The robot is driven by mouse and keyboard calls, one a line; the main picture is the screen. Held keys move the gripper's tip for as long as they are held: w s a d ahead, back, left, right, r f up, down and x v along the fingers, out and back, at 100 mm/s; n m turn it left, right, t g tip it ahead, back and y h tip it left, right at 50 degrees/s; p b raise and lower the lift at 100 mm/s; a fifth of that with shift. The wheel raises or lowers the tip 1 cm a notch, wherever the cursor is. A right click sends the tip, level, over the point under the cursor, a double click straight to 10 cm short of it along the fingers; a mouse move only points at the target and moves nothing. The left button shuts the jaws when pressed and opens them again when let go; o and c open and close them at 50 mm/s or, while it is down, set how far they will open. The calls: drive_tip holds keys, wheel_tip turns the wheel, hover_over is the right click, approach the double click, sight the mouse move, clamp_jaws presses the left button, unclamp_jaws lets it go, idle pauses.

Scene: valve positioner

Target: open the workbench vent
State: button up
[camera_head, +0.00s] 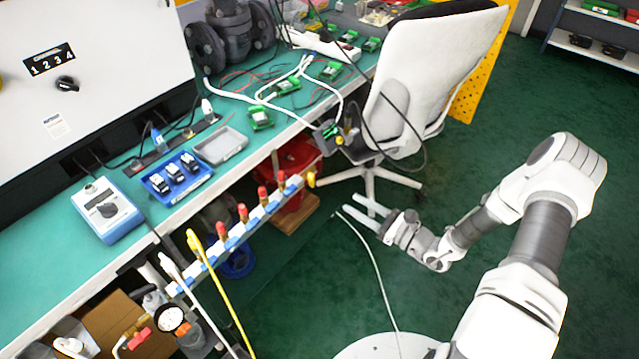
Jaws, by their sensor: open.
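No part is clearly marked as the vent, and I cannot tell which one it is. A blue and white manifold rail (232,243) runs along the workbench (62,262) front, with several red-topped fittings (243,212) and a yellow fitting (311,179) at its far end. Near its lower left end are a round gauge (172,318) and a small red handle (140,338). Whether any valve is open is too small to tell. My gripper (348,203) is open and empty, over the floor to the right of the rail's far end, apart from it.
A white office chair (425,75) stands close behind my gripper. A yellow hose (225,298) and a white hose (190,290) hang from the rail's left end. The bench holds a blue tray (178,178) and a control box (108,210).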

sight(311, 180)
drive_tip(key=b+x, duration=0.2)
drive_tip(key=x, duration=1)
drive_tip(key=shift+w+a, duration=0.3)
clamp_jaws()
